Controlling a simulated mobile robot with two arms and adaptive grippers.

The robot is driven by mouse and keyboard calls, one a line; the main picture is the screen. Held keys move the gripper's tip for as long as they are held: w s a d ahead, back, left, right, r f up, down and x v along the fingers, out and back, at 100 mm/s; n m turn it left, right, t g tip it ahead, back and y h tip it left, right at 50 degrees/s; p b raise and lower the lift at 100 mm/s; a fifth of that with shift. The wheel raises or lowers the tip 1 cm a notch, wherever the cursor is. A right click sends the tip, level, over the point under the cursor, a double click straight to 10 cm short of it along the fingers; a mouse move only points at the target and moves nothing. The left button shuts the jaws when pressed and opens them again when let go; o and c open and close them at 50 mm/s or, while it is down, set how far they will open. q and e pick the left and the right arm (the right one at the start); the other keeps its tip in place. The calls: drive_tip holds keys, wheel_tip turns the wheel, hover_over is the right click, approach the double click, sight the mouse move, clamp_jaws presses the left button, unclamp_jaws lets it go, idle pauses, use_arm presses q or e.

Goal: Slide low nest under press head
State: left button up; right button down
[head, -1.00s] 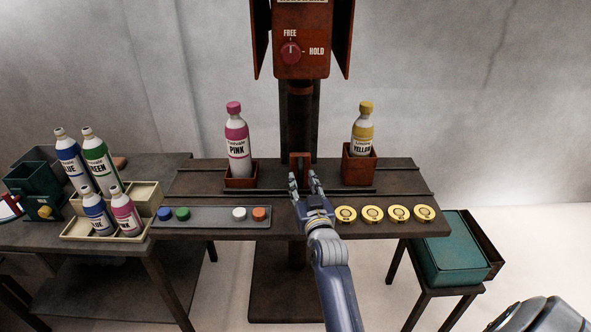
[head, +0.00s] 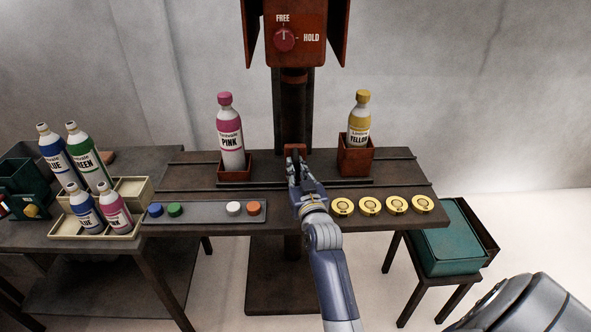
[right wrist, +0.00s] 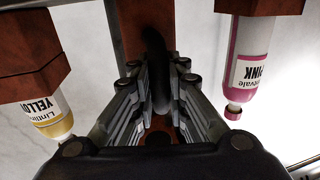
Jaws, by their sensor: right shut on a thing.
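The low nest (head: 234,168) is a short rust-red holder at the left of the press table, with an upright pink-capped PINK bottle (head: 229,130) in it. A taller rust-red nest (head: 355,158) at the right holds the YELLOW bottle (head: 358,118). The press head (head: 294,76) hangs above the middle, between the two nests. In the right wrist view a dark bar (right wrist: 158,85) shows between the fingers. My left gripper is out of view.
The red press housing (head: 295,38) has a knob (head: 284,39) pointing to FREE. A grey tray (head: 205,213) of coloured caps and several yellow discs (head: 370,204) lie along the front edge. Bottles and bins crowd the left table; a teal box (head: 447,235) stands right.

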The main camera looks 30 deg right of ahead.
drive_tip(key=d, duration=0.1)
drive_tip(key=p, duration=0.2)
approach(356, 156)
drive_tip(key=w, duration=0.4)
drive_tip(key=shift+w, duration=0.4)
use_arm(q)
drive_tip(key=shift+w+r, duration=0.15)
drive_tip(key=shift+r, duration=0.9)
use_arm(e)
drive_tip(key=shift+s+d, duration=0.35)
drive_tip(key=shift+d, duration=0.3)
drive_tip(key=c, duration=1.6)
unclamp_jaws()
drive_tip(key=shift+s+d, duration=0.1)
drive_tip(key=shift+d, duration=0.05)
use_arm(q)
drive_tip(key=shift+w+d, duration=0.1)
use_arm(e)
drive_tip(key=shift+o, duration=0.2)
drive_tip(key=shift+d, duration=0.1)
